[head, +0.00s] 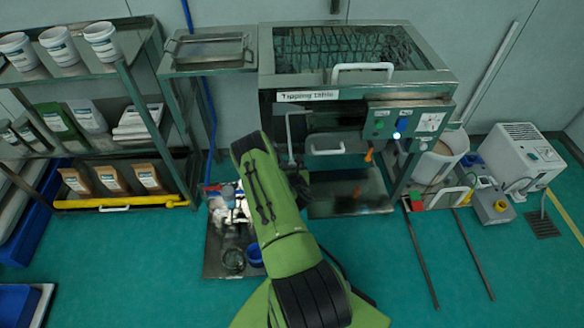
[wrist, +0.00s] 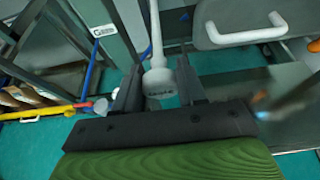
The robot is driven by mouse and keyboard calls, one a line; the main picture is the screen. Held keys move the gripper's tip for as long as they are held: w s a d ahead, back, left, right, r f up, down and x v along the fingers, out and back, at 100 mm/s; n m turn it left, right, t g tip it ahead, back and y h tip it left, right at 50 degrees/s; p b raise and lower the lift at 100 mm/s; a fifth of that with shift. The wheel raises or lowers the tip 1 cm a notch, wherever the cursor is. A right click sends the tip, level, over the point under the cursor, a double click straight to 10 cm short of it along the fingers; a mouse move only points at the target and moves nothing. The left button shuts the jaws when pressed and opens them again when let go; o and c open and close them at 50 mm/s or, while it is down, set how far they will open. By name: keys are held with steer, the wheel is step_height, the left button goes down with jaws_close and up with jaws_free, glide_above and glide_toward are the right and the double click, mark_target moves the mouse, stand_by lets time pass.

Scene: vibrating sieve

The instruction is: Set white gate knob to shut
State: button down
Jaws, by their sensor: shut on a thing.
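A white knob (wrist: 160,84) with small dark lettering on it, probably the gate knob, hangs at the end of a white rod in the wrist view. My gripper (wrist: 158,92) has one dark finger on each side of the knob and is shut on it. In the head view a pale bent rod (head: 290,128) runs down the front left of the machine labelled "Tipping table" (head: 307,96). My green arm reaches up to this spot and hides the knob and most of the gripper there. The lettering is too small to read for the knob's setting.
A white-handled drawer (head: 325,144) is right of the knob; its handle also shows in the wrist view (wrist: 247,33). Shelves (head: 84,77) stand left. Two long bars lie on the right floor.

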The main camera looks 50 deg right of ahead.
steer(key=w+d, duration=0.4)
steer(key=d, duration=0.1)
steer(key=shift+w+d, duration=0.25)
steer(key=shift+w, duration=0.05)
steer(key=shift+r, duration=0.15)
steer(key=c, duration=0.7)
jaws_free()
steer(key=shift+w+d, duration=0.1)
steer(key=shift+o, duration=0.2)
